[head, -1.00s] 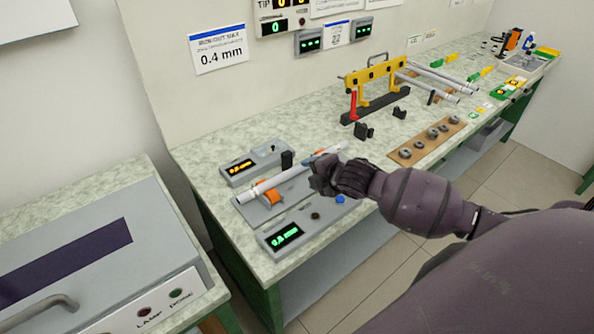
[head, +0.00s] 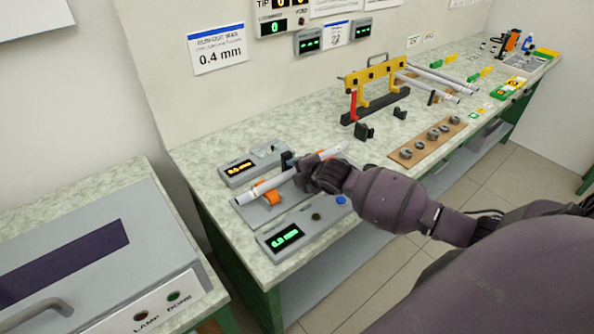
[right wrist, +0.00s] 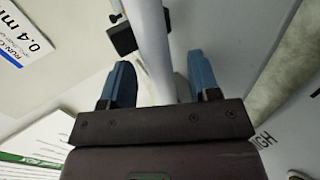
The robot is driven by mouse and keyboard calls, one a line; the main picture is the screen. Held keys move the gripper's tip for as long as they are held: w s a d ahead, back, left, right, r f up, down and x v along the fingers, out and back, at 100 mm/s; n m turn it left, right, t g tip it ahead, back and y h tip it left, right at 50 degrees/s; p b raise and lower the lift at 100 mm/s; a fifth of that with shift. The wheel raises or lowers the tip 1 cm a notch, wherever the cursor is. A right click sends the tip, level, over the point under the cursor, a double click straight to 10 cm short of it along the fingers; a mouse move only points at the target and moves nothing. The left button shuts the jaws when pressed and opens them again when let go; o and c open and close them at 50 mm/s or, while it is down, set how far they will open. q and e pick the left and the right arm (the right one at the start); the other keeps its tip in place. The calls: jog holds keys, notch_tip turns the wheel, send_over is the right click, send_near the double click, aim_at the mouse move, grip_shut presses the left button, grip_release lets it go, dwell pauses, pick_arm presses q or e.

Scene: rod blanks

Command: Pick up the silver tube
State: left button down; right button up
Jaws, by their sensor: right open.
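The silver tube (head: 258,188) lies on orange rollers (head: 267,193) of a grey fixture between two display boxes. My right gripper (head: 303,172) is over the tube's middle in the head view and hides part of it. In the right wrist view the tube (right wrist: 150,45) runs between the two blue fingers of the right gripper (right wrist: 155,82), which stand apart on either side of it. I see gaps between the fingers and the tube. My left gripper is not in view.
Display boxes stand behind (head: 240,168) and in front (head: 290,236) of the fixture. A black block (right wrist: 122,40) is close beside the tube. A yellow rack (head: 375,75), black V-stands (head: 364,131) and a board of rings (head: 430,140) are farther right.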

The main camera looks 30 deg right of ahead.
grip_shut()
jog(key=shift+r, duration=0.1)
